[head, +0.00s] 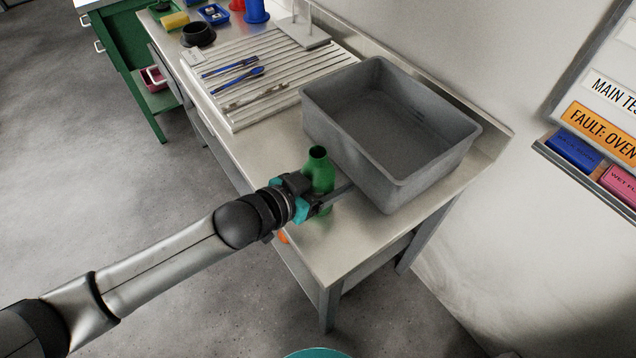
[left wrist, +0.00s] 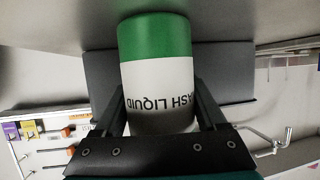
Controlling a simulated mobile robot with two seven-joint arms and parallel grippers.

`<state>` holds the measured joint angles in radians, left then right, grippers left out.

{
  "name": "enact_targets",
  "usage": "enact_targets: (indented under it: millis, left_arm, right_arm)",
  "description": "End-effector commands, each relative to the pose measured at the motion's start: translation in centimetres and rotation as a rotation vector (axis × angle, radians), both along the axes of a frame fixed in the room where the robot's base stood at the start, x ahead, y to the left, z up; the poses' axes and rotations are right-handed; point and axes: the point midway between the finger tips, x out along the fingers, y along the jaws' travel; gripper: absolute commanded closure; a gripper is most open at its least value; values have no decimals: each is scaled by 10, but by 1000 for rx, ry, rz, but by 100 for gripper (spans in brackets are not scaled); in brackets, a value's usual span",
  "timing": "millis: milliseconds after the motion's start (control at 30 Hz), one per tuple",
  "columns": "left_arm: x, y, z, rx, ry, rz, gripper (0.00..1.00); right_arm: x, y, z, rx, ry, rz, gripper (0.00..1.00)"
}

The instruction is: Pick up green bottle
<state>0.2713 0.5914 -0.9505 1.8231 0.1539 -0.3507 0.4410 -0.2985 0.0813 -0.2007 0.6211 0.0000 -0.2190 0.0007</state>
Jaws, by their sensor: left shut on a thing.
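The green bottle (head: 318,172) stands upright at the front edge of the metal bench, close to the grey tub. In the left wrist view the bottle (left wrist: 157,75) is large, with a green end and a white label reading "ASH LIQUID". My left gripper (head: 325,192) comes in from the left and is shut on the bottle, with a finger on either side of it. The fingers also show in the left wrist view (left wrist: 160,115). Whether the bottle's base touches the bench is hard to tell. My right gripper is not in view.
A large empty grey tub (head: 440,155) sits just behind the bottle. A ridged drainboard (head: 285,75) with blue-handled tools lies to the left, with a black bowl (head: 198,33) beyond it. The bench's front right corner (head: 345,245) is bare.

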Motion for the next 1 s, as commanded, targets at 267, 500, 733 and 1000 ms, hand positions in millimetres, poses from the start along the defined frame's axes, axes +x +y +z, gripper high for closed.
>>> enact_targets:
  millis: [267, 500, 733, 1000]
  left_arm:
    - [0, 0, 0, 0, 0, 0, 65]
    - [0, 0, 0, 1, 1, 0, 92]
    - [0, 0, 1, -2, -1, -1, 100]
    - [0, 0, 15, -2, -5, -1, 100]
  right_arm:
    - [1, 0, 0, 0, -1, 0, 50]
    - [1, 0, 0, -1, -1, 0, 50]
    - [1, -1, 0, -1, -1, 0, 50]
    - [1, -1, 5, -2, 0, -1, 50]
